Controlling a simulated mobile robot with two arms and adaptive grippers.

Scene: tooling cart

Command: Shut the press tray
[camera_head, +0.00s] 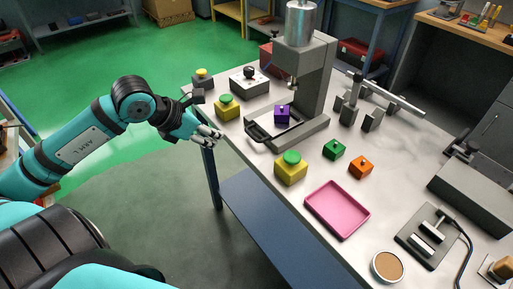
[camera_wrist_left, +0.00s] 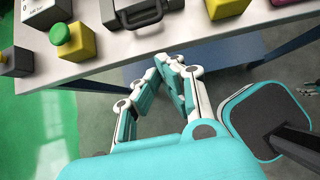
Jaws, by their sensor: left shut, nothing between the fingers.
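The press tray (camera_head: 257,133) juts out from the base of the grey press (camera_head: 318,85), with its dark handle toward the bench's near left edge. A purple block (camera_head: 282,114) sits on or over it under the ram. In the left wrist view the tray handle (camera_wrist_left: 143,17) shows at the top. My left gripper (camera_head: 211,138) is shut and empty, just off the bench edge, left of the handle and apart from it. Its fingers (camera_wrist_left: 171,60) are together in the wrist view.
Yellow blocks with green buttons (camera_head: 228,107) (camera_head: 290,167) stand on either side of the tray. Green (camera_head: 333,149) and orange (camera_head: 360,166) blocks and a pink tray (camera_head: 337,209) lie to the right. Floor is clear left of the bench.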

